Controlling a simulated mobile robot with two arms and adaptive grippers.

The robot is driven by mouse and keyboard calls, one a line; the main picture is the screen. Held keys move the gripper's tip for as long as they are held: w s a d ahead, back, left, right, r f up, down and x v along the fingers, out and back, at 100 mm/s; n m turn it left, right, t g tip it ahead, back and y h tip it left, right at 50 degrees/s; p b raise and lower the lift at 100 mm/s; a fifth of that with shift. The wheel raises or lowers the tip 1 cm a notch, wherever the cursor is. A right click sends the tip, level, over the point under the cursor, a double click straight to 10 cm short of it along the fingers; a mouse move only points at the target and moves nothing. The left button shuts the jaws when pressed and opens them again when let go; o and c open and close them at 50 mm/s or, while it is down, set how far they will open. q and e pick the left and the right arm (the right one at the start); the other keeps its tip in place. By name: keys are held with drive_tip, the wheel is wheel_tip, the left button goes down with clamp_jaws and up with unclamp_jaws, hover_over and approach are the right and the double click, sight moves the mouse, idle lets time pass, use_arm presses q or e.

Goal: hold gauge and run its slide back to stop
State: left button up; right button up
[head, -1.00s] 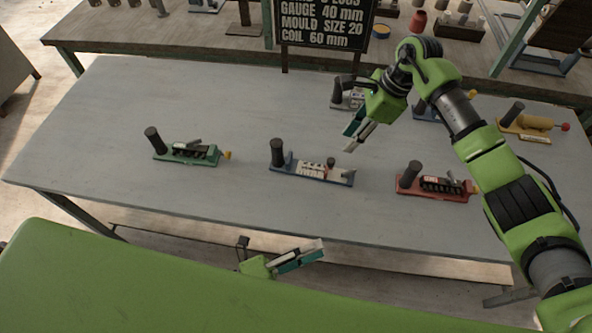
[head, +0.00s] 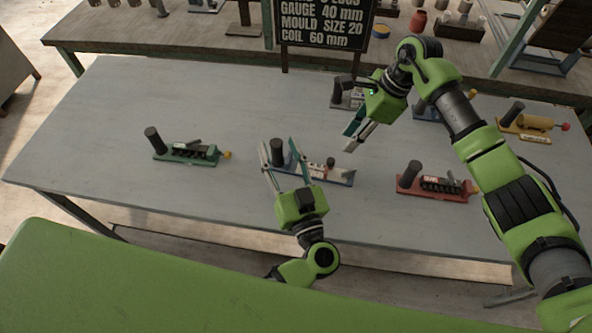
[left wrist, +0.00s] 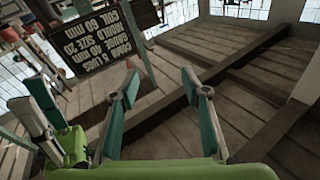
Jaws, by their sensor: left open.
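Several gauges with dark upright handles stand on the grey table. A blue-based gauge (head: 340,178) with a pale scale is at the middle front. My left gripper (head: 278,143) is open, its fingers on either side of the blue gauge's dark handle (head: 277,153) in the head view; I cannot tell whether they surround it in depth. The left wrist view shows its fingers apart (left wrist: 164,80) with nothing between them and no gauge. My right gripper (head: 350,141) is open and empty, behind and right of the blue gauge. It also shows at the left wrist view's left edge (left wrist: 20,90).
A green gauge (head: 185,157) stands left, a red one (head: 440,187) right, and a yellow one (head: 535,125) far right. A grey one (head: 345,97) is partly behind my right arm. A black sign (head: 322,25) stands behind. The table's left part (head: 100,120) is clear.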

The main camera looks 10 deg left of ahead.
sight(279, 150)
use_arm(q)
drive_tip(key=d+f+n+g+h, duration=0.2)
drive_tip(key=d+f+n+g, duration=0.15)
drive_tip(key=f+g, duration=0.25)
drive_tip(key=shift+m, duration=0.25)
drive_tip(key=x, duration=1.3)
drive_tip(key=shift+f, duration=0.1)
drive_tip(key=shift+s, duration=0.1)
